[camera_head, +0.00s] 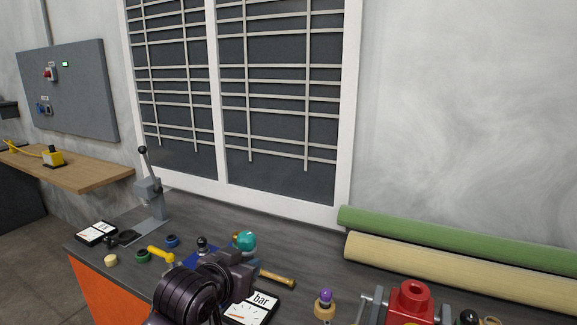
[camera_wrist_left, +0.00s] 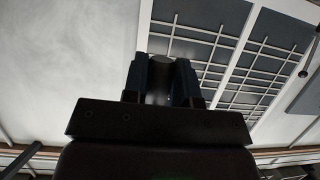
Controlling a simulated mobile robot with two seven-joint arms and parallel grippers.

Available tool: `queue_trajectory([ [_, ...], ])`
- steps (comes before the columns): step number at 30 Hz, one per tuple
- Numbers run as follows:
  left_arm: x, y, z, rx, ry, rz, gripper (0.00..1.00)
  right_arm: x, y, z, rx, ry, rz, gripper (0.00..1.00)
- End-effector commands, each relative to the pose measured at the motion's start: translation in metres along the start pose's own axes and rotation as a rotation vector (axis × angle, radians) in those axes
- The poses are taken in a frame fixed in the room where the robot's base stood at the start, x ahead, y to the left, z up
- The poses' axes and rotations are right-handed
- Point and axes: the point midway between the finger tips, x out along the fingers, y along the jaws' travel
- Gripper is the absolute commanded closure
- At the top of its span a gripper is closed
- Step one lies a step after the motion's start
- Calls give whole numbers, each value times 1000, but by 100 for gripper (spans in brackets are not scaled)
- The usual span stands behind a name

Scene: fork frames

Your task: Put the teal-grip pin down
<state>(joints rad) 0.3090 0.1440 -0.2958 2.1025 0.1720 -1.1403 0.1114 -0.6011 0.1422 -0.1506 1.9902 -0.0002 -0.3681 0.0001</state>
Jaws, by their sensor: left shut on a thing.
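The teal-grip pin (camera_head: 246,241) shows as a round teal knob at the fingertips of my left gripper (camera_head: 239,256), above the dark bench. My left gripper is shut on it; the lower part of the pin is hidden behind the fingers. In the left wrist view my left gripper (camera_wrist_left: 164,65) has a dark grey rounded piece (camera_wrist_left: 160,80) between its two fingers, with the wall and window beyond. I cannot tell from these views how high the pin is above the bench. My right gripper is not in view.
A purple-topped pin (camera_head: 326,296) stands in a tan ring. A red block (camera_head: 410,298) is at the front right. A wooden-handled tool (camera_head: 277,278), a gauge card (camera_head: 262,306), a yellow tool (camera_head: 160,255) and a lever press (camera_head: 150,195) are nearby. Green and cream rolls (camera_head: 450,238) lie behind.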

Motion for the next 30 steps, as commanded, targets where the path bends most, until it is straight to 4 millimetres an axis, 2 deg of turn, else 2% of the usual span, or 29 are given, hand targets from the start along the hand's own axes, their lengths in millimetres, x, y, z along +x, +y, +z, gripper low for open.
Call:
queue_trajectory([
  [4,-35,-44,24,-88,-2,-205,100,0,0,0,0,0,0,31],
  [9,-66,-72,62,-139,-5,-331,100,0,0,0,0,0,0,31],
  [15,-80,-80,102,-154,-5,-374,100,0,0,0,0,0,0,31],
  [18,-82,-80,115,-156,-4,-382,100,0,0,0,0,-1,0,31],
  [22,-84,-80,124,-159,-1,-386,100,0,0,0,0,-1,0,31],
  [30,-84,-80,125,-158,1,-386,100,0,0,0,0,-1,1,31],
])
